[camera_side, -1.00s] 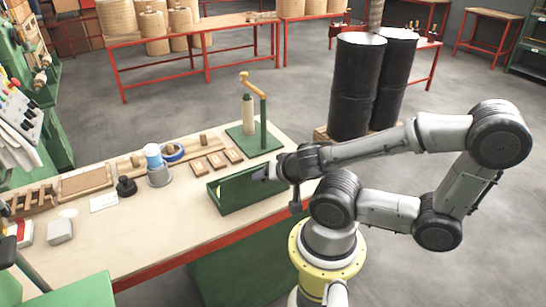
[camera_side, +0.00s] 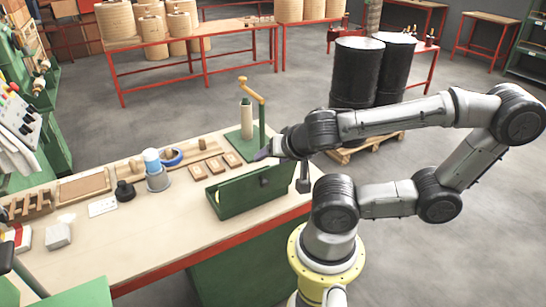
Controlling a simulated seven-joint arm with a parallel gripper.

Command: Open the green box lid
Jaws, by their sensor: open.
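The green box (camera_side: 238,198) sits near the right end of the workbench. A broad green panel with a dark latch-like fitting rises along its near side; it looks like the lid standing raised, though its exact angle is hard to tell. A small yellow item shows at the box's left end. My gripper (camera_side: 264,153) is open, just above and behind the panel's upper right edge. The fingertips are small and partly dark, and I see nothing held between them. I cannot tell whether they touch the panel.
A green stand with a yellow-topped post (camera_side: 262,115) rises close behind my gripper. A blue-topped cup (camera_side: 155,170) and a black knob-like item (camera_side: 125,190) stand left. The bench front is clear.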

